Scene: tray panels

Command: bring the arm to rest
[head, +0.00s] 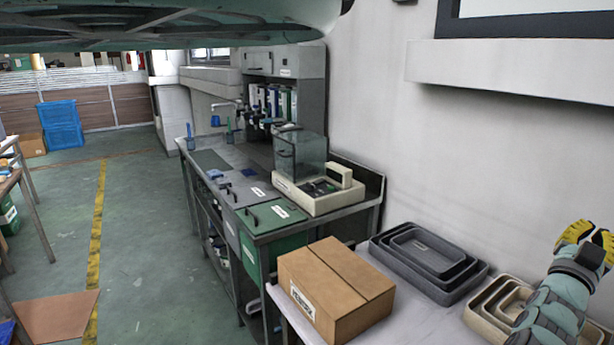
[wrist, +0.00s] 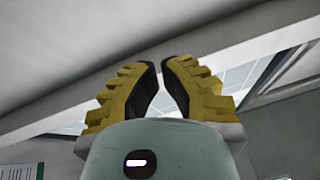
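My gripper (head: 588,235) is at the lower right of the head view, raised above the right end of the near table, with its yellow fingers pointing up. In the wrist view, the two yellow fingers with dark inner pads (wrist: 159,66) lean toward each other. A gap shows between them, narrow at the tips, and nothing is held in it. My forearm is partly cut off by the frame's edge.
Below on the near table are beige nested trays (head: 483,318), grey nested trays (head: 470,285) and a cardboard box (head: 345,300). A scale with a glass case (head: 325,200) stands on the bench behind. A wall ledge (head: 520,70) juts out above. The floor at left is mostly open.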

